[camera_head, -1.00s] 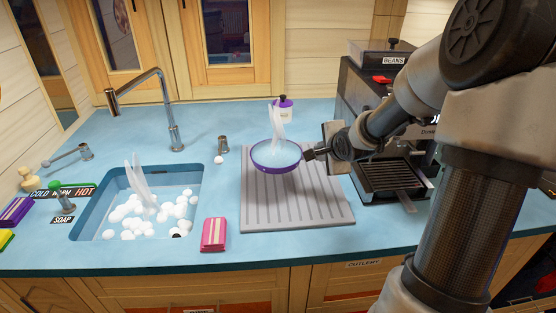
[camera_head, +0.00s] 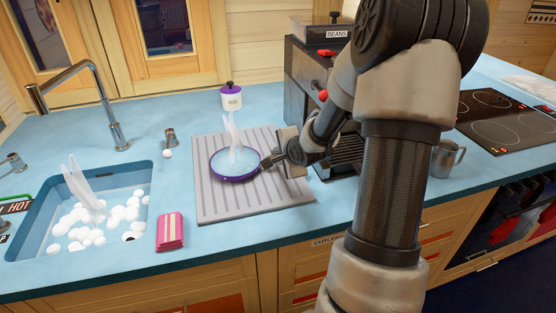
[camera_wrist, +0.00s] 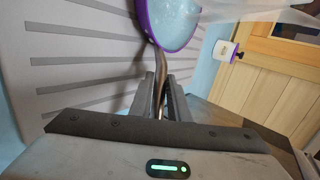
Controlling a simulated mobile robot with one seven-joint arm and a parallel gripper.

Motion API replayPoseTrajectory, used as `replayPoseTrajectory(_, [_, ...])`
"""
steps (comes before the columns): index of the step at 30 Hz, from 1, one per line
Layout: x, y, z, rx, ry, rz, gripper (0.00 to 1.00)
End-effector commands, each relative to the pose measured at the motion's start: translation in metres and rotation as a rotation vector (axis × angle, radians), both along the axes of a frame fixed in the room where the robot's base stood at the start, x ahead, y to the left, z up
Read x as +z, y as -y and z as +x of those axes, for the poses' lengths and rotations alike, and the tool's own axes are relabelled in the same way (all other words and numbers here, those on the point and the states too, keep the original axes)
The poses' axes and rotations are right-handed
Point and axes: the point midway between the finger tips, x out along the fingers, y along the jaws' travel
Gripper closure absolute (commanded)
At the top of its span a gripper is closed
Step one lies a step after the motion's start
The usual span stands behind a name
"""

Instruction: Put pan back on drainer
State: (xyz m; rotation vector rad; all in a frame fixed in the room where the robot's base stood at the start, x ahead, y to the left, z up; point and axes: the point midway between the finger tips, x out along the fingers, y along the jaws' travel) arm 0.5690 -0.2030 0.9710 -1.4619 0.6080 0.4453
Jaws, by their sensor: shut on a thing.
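The pan (camera_head: 235,168) has a purple rim and a pale blue inside, with white translucent streaks rising from it. It is over the back part of the grey ridged drainer (camera_head: 260,200), nearly level. I cannot tell whether its base touches the drainer. My gripper (camera_head: 273,160) is shut on the pan's handle, at the pan's right. In the wrist view the fingers (camera_wrist: 160,88) close around the dark handle, the pan (camera_wrist: 174,20) shows at the top, and the drainer (camera_wrist: 70,60) lies at the left.
The sink (camera_head: 30,240) with white bubbles is at left, with a tap (camera_head: 115,130) behind. A pink sponge pack (camera_head: 170,231) lies left of the drainer. A purple-lidded jar (camera_head: 231,98) stands behind it. A coffee machine (camera_head: 300,85) stands at right, partly behind my arm.

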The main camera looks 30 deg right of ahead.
Motion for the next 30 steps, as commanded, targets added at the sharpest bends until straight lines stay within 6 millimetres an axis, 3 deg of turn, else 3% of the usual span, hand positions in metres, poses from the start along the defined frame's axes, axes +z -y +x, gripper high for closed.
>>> replayPoseTrajectory(10, [0.0,0.001,0.002,-0.003,0.01,-0.001,1.0])
replayPoseTrajectory(11, [-0.003,0.001,0.0,-0.001,0.002,0.0,0.82])
replayPoseTrajectory(14, [-0.003,0.001,0.0,-0.001,0.002,0.0,0.65])
replayPoseTrajectory(24, [0.001,0.001,0.001,-0.001,0.003,-0.001,0.65])
replayPoseTrajectory(30, [0.021,0.0,-0.021,-0.005,0.004,-0.001,0.65])
